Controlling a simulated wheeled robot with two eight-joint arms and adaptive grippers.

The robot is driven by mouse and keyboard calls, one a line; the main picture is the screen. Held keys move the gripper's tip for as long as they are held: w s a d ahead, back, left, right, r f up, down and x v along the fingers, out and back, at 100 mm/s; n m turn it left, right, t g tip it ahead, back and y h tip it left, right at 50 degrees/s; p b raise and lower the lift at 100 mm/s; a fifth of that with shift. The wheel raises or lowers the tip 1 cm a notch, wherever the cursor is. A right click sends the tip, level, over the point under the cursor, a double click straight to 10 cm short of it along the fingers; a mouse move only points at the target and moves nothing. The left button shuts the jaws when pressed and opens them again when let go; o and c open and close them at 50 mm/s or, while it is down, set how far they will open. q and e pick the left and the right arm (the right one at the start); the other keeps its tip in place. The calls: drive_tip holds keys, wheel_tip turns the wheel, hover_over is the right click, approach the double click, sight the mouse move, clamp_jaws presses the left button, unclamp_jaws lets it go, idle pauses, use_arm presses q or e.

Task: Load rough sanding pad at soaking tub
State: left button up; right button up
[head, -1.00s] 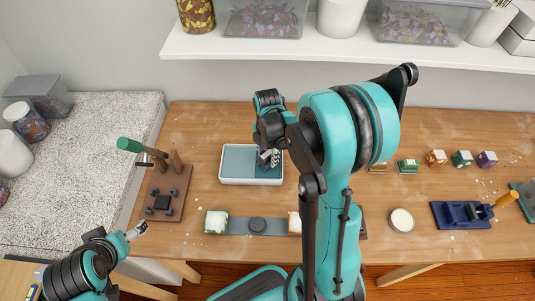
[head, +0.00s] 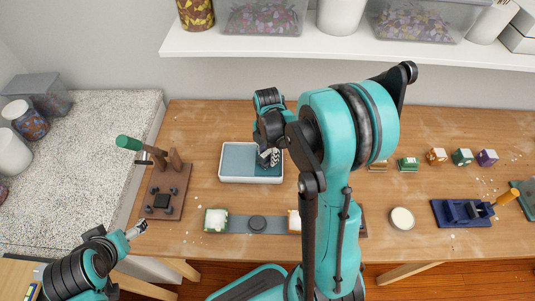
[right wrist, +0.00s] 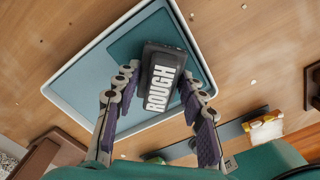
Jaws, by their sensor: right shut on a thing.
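The rough sanding pad (right wrist: 163,78) is a dark block with "ROUGH" in white letters, seen in the right wrist view. My right gripper (right wrist: 158,82) is shut on it, one finger on each side. The soaking tub (head: 250,181) is a shallow white tray with a blue-grey inside and a darker teal area at its right. Its rim also shows in the right wrist view (right wrist: 62,101). The pad is over the tub's right part; I cannot tell whether it touches the bottom. My left gripper (head: 137,229) is low at the left, away from the tub; its jaws are too small to judge.
A green-handled press (head: 165,190) stands left of the tub. A grey strip (head: 238,226) with blocks and a dark disc lies in front. A round pale dish (head: 401,219), a blue tool (head: 460,214) and small coloured blocks (head: 462,157) are at the right. A shelf (head: 350,50) overhangs the back.

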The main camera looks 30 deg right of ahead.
sight(268, 153)
drive_tip(key=shift+f+b, duration=0.4)
drive_tip(key=shift+f, duration=0.05)
idle(1.2)
drive_tip(key=shift+r, duration=0.15)
drive_tip(key=shift+r+p, duration=2.7)
drive_tip(key=shift+r, duration=0.7)
